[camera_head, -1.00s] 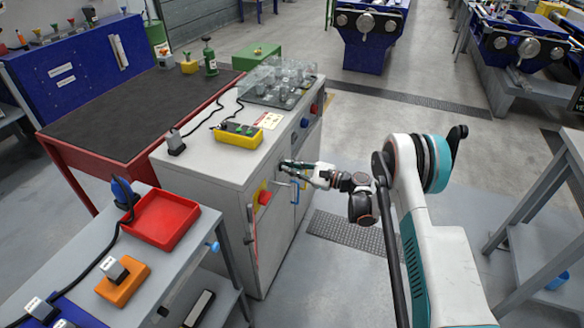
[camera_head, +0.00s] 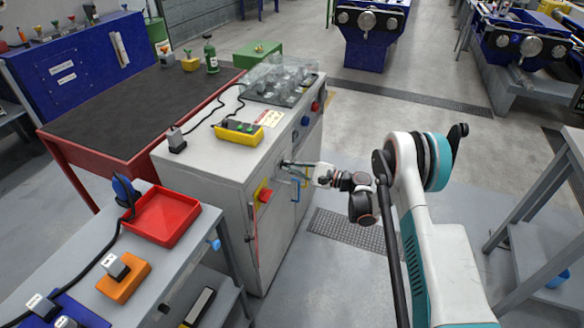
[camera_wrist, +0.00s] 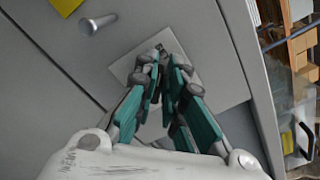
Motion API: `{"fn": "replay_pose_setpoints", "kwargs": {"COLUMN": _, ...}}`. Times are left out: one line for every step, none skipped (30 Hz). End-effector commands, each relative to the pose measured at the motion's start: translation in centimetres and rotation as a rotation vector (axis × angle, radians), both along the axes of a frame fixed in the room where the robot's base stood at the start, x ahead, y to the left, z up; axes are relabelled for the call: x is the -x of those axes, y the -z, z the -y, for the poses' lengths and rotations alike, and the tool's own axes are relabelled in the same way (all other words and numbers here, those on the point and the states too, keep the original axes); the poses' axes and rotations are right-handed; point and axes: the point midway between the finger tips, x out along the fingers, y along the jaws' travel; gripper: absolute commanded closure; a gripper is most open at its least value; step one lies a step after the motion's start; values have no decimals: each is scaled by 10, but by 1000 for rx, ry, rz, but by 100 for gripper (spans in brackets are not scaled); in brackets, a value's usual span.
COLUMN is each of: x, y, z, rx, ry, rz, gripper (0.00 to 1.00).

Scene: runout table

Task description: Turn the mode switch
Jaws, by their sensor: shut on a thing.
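The mode switch (camera_wrist: 161,48) is mostly hidden between my fingertips; only a small dark part shows on a light square plate (camera_wrist: 225,88) on the cabinet front. My gripper (camera_wrist: 163,62) is shut on it, with its teal-padded fingers close together at the tips. In the head view my gripper (camera_head: 288,166) reaches from the right to the front of the grey cabinet (camera_head: 215,195). The switch is too small and covered there to tell its angle.
A red knob on a yellow plate (camera_head: 264,194) is on the cabinet front, left of my gripper. A silver round-headed pin (camera_wrist: 90,25) sticks out near the plate. Open floor lies to the right.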

Motion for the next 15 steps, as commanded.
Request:
{"fn": "replay_pose_setpoints", "kwargs": {"x": 0, "y": 1, "z": 0, "rx": 1, "ry": 0, "rz": 0, "gripper": 100}}
{"fn": "replay_pose_setpoints", "kwargs": {"x": 0, "y": 1, "z": 0, "rx": 1, "ry": 0, "rz": 0, "gripper": 86}}
{"fn": "replay_pose_setpoints", "kwargs": {"x": 0, "y": 1, "z": 0, "rx": 1, "ry": 0, "rz": 0, "gripper": 76}}
{"fn": "replay_pose_setpoints", "kwargs": {"x": 0, "y": 1, "z": 0, "rx": 1, "ry": 0, "rz": 0, "gripper": 70}}
{"fn": "replay_pose_setpoints", "kwargs": {"x": 0, "y": 0, "z": 0, "rx": 1, "ry": 0, "rz": 0, "gripper": 70}}
{"fn": "replay_pose_setpoints", "kwargs": {"x": 0, "y": 0, "z": 0, "rx": 1, "ry": 0, "rz": 0, "gripper": 70}}
{"fn": "replay_pose_setpoints", "kwargs": {"x": 0, "y": 0, "z": 0, "rx": 1, "ry": 0, "rz": -1, "gripper": 70}}
{"fn": "replay_pose_setpoints", "kwargs": {"x": 0, "y": 0, "z": 0, "rx": 0, "ry": -1, "rz": -1, "gripper": 70}}
{"fn": "replay_pose_setpoints", "kwargs": {"x": 0, "y": 0, "z": 0, "rx": 0, "ry": 0, "rz": -1, "gripper": 70}}
{"fn": "replay_pose_setpoints", "kwargs": {"x": 0, "y": 0, "z": 0, "rx": 0, "ry": 0, "rz": -1, "gripper": 70}}
{"fn": "replay_pose_setpoints", "kwargs": {"x": 0, "y": 0, "z": 0, "rx": 0, "ry": 0, "rz": -1, "gripper": 70}}
{"fn": "replay_pose_setpoints", "kwargs": {"x": 0, "y": 0, "z": 0, "rx": 0, "ry": 0, "rz": -1, "gripper": 70}}
{"fn": "replay_pose_setpoints", "kwargs": {"x": 0, "y": 0, "z": 0, "rx": 0, "ry": 0, "rz": -1, "gripper": 70}}
{"fn": "replay_pose_setpoints", "kwargs": {"x": 0, "y": 0, "z": 1, "rx": 0, "ry": 0, "rz": -1, "gripper": 70}}
{"fn": "replay_pose_setpoints", "kwargs": {"x": 0, "y": 0, "z": 2, "rx": 0, "ry": 1, "rz": -1, "gripper": 70}}
